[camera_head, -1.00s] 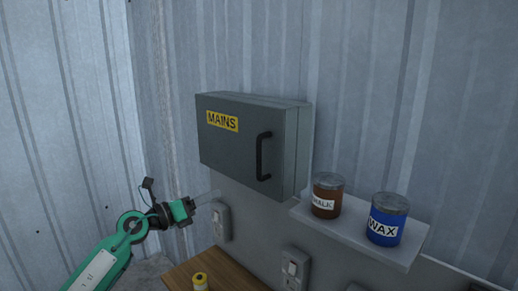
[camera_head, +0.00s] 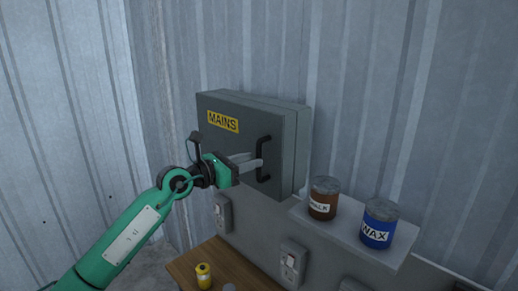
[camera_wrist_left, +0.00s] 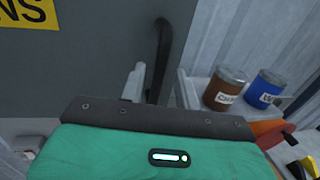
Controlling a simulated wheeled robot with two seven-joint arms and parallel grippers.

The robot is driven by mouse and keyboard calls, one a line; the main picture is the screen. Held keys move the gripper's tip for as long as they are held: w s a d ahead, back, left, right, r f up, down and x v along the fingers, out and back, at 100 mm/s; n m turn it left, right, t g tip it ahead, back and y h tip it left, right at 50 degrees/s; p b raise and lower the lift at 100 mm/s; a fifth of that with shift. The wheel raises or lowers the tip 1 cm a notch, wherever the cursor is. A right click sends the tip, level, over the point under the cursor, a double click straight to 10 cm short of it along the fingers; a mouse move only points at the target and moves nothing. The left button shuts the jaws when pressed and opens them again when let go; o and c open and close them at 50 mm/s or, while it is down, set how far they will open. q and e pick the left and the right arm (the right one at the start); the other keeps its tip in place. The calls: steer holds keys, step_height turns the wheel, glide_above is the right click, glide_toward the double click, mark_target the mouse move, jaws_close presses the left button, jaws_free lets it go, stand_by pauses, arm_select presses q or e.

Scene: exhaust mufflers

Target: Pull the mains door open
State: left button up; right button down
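The grey mains box hangs on the wall; its door (camera_head: 222,148) carries a yellow MAINS label (camera_head: 223,122) and appears shut. A black vertical bar handle (camera_head: 263,157) is on the door's right side. My left gripper (camera_head: 252,162) is at the handle, its fingers pointing right. In the left wrist view the fingers (camera_wrist_left: 160,87) are apart, and the handle (camera_wrist_left: 164,50) runs down between them. I cannot tell whether either finger touches it. My right gripper is not in view.
A shelf (camera_head: 345,233) right of the box holds a brown CHALK tin (camera_head: 323,199) and a blue WAX tin (camera_head: 378,225). Switches (camera_head: 223,213) (camera_head: 292,263) are on the panel below. A yellow canister (camera_head: 204,276) stands on the wooden bench (camera_head: 232,265).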

mark_target(259, 176)
arm_select(q)
steer(key=shift+p+x, duration=0.55)
steer(key=shift+x, duration=1.25)
jaws_close()
